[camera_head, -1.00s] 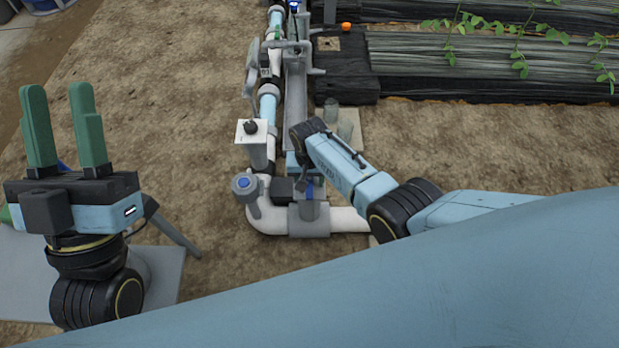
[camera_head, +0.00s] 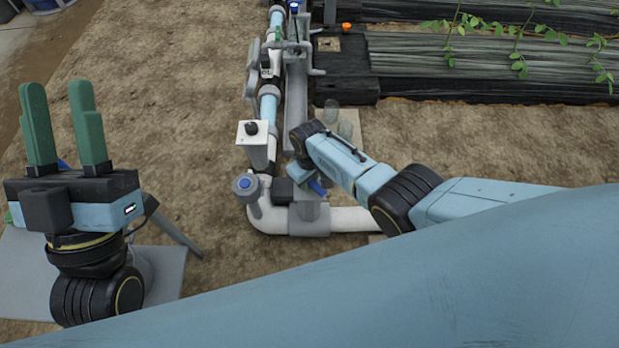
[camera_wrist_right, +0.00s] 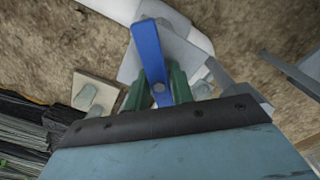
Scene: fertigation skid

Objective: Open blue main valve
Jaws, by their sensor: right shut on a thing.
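The blue valve lever (camera_head: 317,187) shows in the head view at the near end of the pipe run, slanted, partly hidden by my right wrist. In the right wrist view the blue lever (camera_wrist_right: 148,55) stands between the two green fingers of my right gripper (camera_wrist_right: 158,85), which is shut on it. In the head view the right fingers are hidden behind the wrist. My left gripper (camera_head: 59,90) is open and empty, its two green fingers pointing up at the left, away from the valve.
White pipe (camera_head: 352,219) bends round below the lever. A blue-capped grey fitting (camera_head: 244,184) and a white box with a black knob (camera_head: 252,132) stand just left of it. Planting beds (camera_head: 480,65) lie at the back right. Bare soil (camera_head: 160,90) is open to the left.

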